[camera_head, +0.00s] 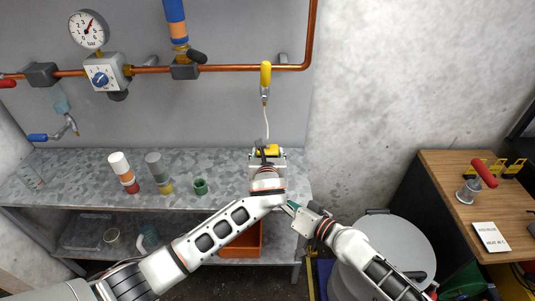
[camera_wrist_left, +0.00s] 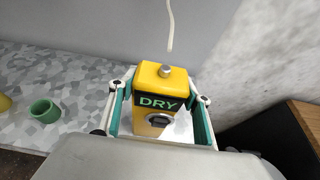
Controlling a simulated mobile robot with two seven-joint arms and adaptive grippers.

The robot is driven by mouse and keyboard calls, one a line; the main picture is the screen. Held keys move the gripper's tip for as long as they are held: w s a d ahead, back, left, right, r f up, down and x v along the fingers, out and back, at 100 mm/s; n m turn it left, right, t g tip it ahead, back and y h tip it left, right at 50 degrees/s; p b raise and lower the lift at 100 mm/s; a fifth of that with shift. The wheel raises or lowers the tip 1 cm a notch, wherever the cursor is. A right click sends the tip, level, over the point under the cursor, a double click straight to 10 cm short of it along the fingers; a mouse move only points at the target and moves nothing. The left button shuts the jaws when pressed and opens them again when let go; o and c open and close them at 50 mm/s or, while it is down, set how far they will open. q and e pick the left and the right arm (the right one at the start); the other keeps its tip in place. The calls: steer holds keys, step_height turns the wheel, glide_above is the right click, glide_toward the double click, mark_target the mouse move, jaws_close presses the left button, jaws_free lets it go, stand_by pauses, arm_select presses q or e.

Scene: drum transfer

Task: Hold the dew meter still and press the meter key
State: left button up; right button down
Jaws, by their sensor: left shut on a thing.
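The dew meter (camera_wrist_left: 154,84) is a yellow box whose dark display reads DRY. It has a grey metal stub on top and a dark round part low on its front, perhaps the key. In the head view the meter (camera_head: 267,150) is at the bench's right part, by the wall. My left gripper (camera_head: 267,158) is shut on it; the teal finger pads flank its sides in the left wrist view (camera_wrist_left: 160,112). My right gripper (camera_head: 294,208) is below and right of the meter, apart from it; its fingers are too small to read.
A thin pale hose (camera_wrist_left: 170,28) hangs above the meter, its end apart from the stub. Copper pipe (camera_head: 230,68) runs along the wall. A green cup (camera_head: 200,187) and striped cylinders (camera_head: 124,172) stand left on the bench. A grey drum (camera_head: 392,245) and wooden table (camera_head: 455,170) are right.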

arm_select(q)
steer(key=o, duration=1.6)
steer(key=shift+c, duration=0.2)
steer(key=shift+s, duration=0.1)
steer(key=v, duration=1.2)
steer(key=s+a+f+n+g+h, duration=0.1)
steer(key=s+a+f+n+g, duration=0.1)
steer(key=s+a+f+n, duration=0.5)
steer(key=s+a+f+n+g+h, duration=0.15)
steer(key=s+f+n, duration=0.25)
steer(key=f+n, duration=0.75)
steer(key=s+a+f+n, duration=0.4)
steer(key=s+a+n, duration=0.2)
steer(key=s+a, duration=0.1)
steer(key=s+a+f+n, duration=0.4)
steer(key=s+a+n, duration=0.3)
arm_select(e)
steer(key=s+d+f+n+h, duration=0.1)
steer(key=s+d+f+h, duration=0.3)
steer(key=s+d+f, duration=0.4)
steer(key=s+d+f+n+g+h, duration=0.1)
steer(key=s+d+f+h, duration=0.4)
steer(key=s+d+f, duration=0.4)
steer(key=s+d, duration=0.3)
steer(key=s, duration=0.3)
steer(key=shift+s+d+h, duration=0.15)
steer(key=shift+d+h, duration=0.05)
steer(key=shift+h, duration=0.1)
